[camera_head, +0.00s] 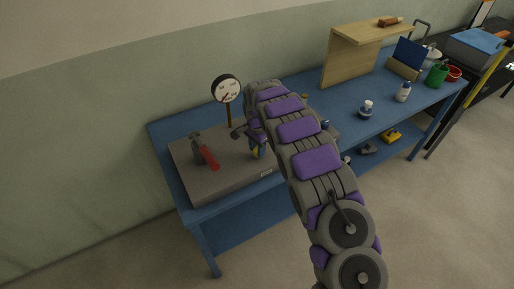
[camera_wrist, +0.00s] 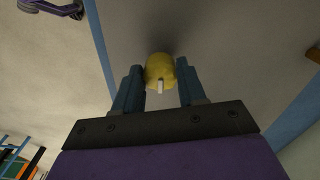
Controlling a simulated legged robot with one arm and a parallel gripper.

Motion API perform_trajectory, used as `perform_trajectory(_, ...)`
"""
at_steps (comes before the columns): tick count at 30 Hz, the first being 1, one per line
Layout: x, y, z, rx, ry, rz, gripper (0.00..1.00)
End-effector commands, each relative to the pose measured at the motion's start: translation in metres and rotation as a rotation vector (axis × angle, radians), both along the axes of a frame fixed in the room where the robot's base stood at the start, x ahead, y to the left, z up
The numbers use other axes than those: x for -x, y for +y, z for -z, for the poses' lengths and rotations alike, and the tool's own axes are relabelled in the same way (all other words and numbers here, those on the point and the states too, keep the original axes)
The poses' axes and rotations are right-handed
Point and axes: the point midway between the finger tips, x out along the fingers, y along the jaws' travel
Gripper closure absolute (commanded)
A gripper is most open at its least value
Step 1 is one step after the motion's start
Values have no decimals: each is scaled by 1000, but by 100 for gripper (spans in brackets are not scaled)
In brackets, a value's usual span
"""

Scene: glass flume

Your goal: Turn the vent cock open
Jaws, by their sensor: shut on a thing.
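A yellow knob (camera_wrist: 159,66) with a white pointer mark on its near side sits between my fingers in the wrist view; it looks like the vent cock, though no label shows. My gripper (camera_wrist: 160,82) is shut on it, one dark blue finger on each side. The white mark points down toward my palm in that view. In the head view, a little yellow (camera_head: 254,153) shows beside my gripper, above the grey panel (camera_head: 235,183). My arm hides much of the panel's right part there.
A red-handled lever (camera_head: 208,157) stands on the panel's left part, and a round gauge (camera_head: 226,90) rises on a post behind. The panel rests on a blue bench (camera_head: 164,134). A wooden stand (camera_head: 346,60), bottle (camera_head: 403,92) and green cup (camera_head: 436,75) are farther right.

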Motion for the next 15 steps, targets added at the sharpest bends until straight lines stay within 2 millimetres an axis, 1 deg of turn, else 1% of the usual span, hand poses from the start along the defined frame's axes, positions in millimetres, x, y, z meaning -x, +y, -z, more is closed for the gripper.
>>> perform_trajectory(8, -1, 1, -2, -1, -4, -24, 90)
perform_trajectory(15, 0, 1, -3, -1, -2, -140, 90)
